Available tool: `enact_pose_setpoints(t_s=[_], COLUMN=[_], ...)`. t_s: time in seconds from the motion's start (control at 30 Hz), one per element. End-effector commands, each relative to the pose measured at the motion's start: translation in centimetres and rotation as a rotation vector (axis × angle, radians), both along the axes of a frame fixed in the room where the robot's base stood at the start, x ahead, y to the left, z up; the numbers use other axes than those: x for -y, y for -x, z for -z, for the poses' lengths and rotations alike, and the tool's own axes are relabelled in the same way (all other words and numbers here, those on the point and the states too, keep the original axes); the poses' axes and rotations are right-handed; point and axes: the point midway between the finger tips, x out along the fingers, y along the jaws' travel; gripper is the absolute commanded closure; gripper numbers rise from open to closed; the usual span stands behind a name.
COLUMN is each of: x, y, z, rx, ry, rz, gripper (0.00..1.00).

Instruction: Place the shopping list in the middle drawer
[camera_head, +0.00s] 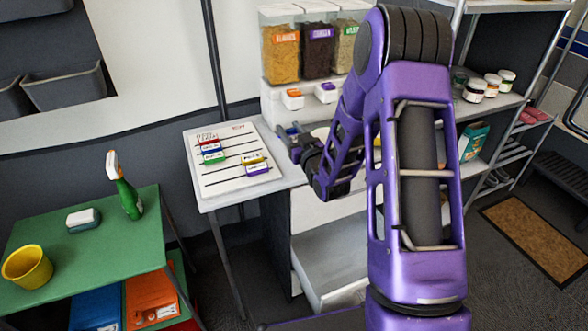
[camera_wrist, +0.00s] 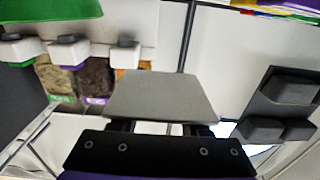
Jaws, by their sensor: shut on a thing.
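My gripper (camera_head: 290,137) is beside the right edge of a tilted white board, in front of the white cabinet. In the wrist view my gripper (camera_wrist: 162,126) is shut on a flat, plain grey rectangular sheet (camera_wrist: 160,95), apparently the shopping list; no writing shows on its visible face. In the head view I cannot make out the sheet. A pale drawer (camera_head: 335,270) stands pulled out low on the cabinet, below my gripper, and its visible inside looks empty. My arm hides part of it, and I cannot tell whether it is the middle one.
The white board (camera_head: 215,181) carries several coloured labels. Food dispensers (camera_head: 281,55) stand behind my gripper, also seen in the wrist view (camera_wrist: 97,75). A green table (camera_head: 95,250) at left holds a spray bottle (camera_head: 129,195) and yellow pot (camera_head: 28,268). Shelves with jars (camera_head: 474,90) stand at right.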

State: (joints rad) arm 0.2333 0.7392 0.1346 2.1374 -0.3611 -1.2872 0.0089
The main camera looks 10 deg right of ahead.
Motion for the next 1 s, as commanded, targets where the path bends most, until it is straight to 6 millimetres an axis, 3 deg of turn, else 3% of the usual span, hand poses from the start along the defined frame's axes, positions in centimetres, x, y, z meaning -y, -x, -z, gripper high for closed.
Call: enact_pose_setpoints(t_s=[0.7, 1.0], x=[0.0, 0.0], y=[0.0, 0.0], z=[9.3, 9.6], rx=[-0.001, 0.001], ry=[0.000, 0.000], rz=[-0.001, 0.000], gripper=[1.00, 1.00])
